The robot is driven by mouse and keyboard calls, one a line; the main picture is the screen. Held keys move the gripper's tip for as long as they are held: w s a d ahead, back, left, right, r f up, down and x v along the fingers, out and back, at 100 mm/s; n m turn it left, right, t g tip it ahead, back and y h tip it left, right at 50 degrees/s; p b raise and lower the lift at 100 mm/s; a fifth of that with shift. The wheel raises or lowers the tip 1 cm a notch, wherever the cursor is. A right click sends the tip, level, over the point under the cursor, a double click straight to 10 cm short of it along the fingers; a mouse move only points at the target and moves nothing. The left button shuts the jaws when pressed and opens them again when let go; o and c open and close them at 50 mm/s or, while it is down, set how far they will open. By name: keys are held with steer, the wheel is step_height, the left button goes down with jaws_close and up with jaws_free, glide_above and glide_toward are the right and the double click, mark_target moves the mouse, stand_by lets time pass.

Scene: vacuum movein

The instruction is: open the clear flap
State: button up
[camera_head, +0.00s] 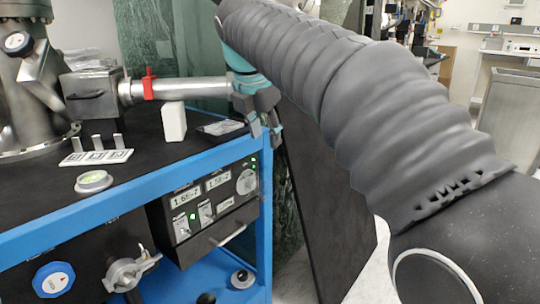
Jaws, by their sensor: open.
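My gripper (266,134) points down at the right end of a horizontal metal tube (195,88), above the right edge of the blue-framed bench. Its dark fingers are apart, and I see nothing between them. The gripper and wrist cover the tube's right end. I cannot make out a clear flap for certain; any flap at that end is hidden by the gripper or too small to tell. A small flat grey piece with a shiny top (222,128) lies on the bench just left of the fingers.
The tube joins a steel chamber (30,100) and carries a red clamp (149,84). A white block (173,121) stands under it. A control box (205,215) sits below.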

steer(key=shift+v, duration=2.4)
